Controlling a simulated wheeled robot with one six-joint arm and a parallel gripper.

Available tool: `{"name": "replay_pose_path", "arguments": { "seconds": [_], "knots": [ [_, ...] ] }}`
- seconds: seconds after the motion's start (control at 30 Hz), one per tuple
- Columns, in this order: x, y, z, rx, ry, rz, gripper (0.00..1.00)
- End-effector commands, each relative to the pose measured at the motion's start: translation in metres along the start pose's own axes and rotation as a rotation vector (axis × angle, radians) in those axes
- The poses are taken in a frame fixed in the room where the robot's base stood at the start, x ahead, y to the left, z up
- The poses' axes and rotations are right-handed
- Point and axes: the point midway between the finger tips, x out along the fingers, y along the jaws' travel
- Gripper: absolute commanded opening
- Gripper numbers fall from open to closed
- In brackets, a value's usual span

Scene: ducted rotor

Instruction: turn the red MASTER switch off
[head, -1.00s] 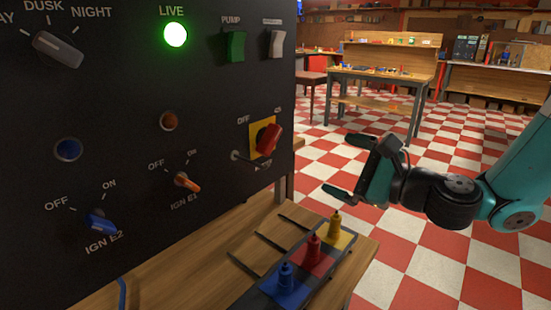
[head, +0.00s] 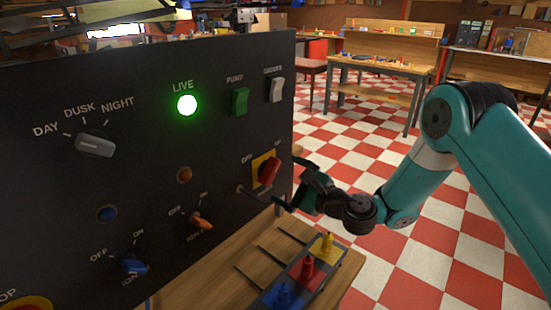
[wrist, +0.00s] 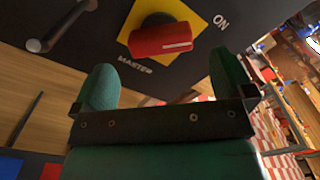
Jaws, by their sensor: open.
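The red MASTER switch (head: 269,171) is a rotary handle on a yellow plate (head: 257,164) at the right side of the black panel (head: 60,180). In the head view its handle leans toward the ON mark. In the wrist view the red handle (wrist: 160,39) lies nearly level on its yellow plate, with ON printed to the right. My gripper (head: 287,182) is open and empty, close in front of the switch. In the wrist view its two fingers (wrist: 166,82) are spread below the handle, apart from it.
A green LIVE lamp (head: 187,105) is lit. A metal toggle (wrist: 40,44) sticks out beside the yellow plate. Other knobs and rockers share the panel. Blue, red and yellow bottle-like pieces (head: 307,268) stand on the wooden bench (head: 215,268) below. Open checkered floor lies to the right.

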Motion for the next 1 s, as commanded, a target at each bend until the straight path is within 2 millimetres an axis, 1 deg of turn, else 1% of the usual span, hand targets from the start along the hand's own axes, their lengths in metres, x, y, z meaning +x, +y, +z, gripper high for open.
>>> {"name": "replay_pose_path", "arguments": {
  "seconds": [0.03, 0.1, 0.27, 0.4, 0.63, 0.67, 0.7, 0.77, 0.8, 0.83, 0.87, 1.0],
  "knots": [
    [0.011, -0.002, 0.004, -0.005, -0.006, 0.0, 1.0],
    [0.023, -0.002, 0.004, -0.004, -0.006, -0.001, 1.0],
    [0.041, -0.001, 0.002, -0.003, -0.003, -0.001, 1.0],
    [0.047, -0.001, 0.001, -0.002, -0.002, -0.003, 1.0],
    [0.047, 0.0, 0.0, -0.001, -0.002, -0.002, 1.0],
    [0.047, 0.0, 0.0, -0.001, -0.002, -0.002, 0.98],
    [0.047, 0.0, 0.0, -0.001, -0.002, -0.002, 0.89],
    [0.047, 0.0, 0.0, -0.001, -0.002, -0.002, 0.75],
    [0.047, 0.0, 0.0, -0.001, -0.002, -0.002, 0.66],
    [0.047, 0.0, 0.0, -0.001, -0.002, -0.002, 0.59],
    [0.047, 0.0, 0.0, -0.001, -0.002, -0.002, 0.55],
    [0.047, 0.0, 0.0, -0.003, -0.002, -0.001, 0.55]
  ]
}}
